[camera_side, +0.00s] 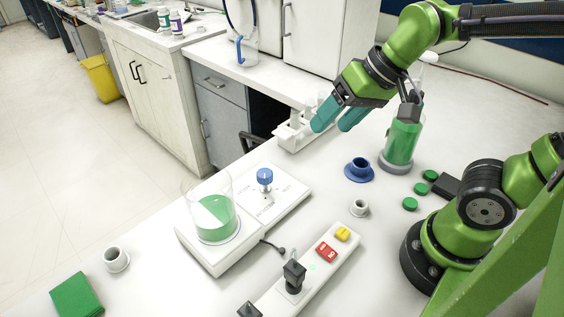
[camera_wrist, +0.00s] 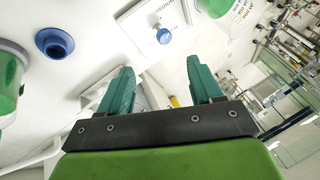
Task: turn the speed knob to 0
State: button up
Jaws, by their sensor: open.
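The blue speed knob (camera_side: 265,176) stands on the right part of a white stirrer plate (camera_side: 283,197), with small markings around its base. A clear beaker with green liquid (camera_side: 214,218) stands on the plate's left part. My gripper (camera_side: 333,121) is open and empty, with teal fingers, above the back of the bench, up and to the right of the knob and apart from it. In the wrist view my two fingers (camera_wrist: 161,85) are spread, and the blue knob (camera_wrist: 163,36) shows beyond them near the top. The marking that the knob points at is too small to read.
A green-filled bottle (camera_side: 403,140) and a blue ring-shaped holder (camera_side: 359,170) stand right of the plate. A white rack (camera_side: 296,131) is below my gripper. A power strip (camera_side: 307,277) with red and yellow switches lies in front. Green caps (camera_side: 410,204) lie near my base.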

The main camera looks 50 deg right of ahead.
aim_at(264, 173)
jog(key=w+a+m+g+h, duration=0.1)
jog(key=w+a+m+g, duration=0.2)
jog(key=w+m, duration=0.55)
jog(key=w+a+m+g+h, duration=0.2)
jog(key=w+m, duration=0.3)
jog(key=m, duration=0.7)
jog(key=f, duration=1.7)
jog(key=shift+w+a+f, duration=0.15)
jog(key=shift+a, duration=0.05)
jog(key=c, duration=1.1)
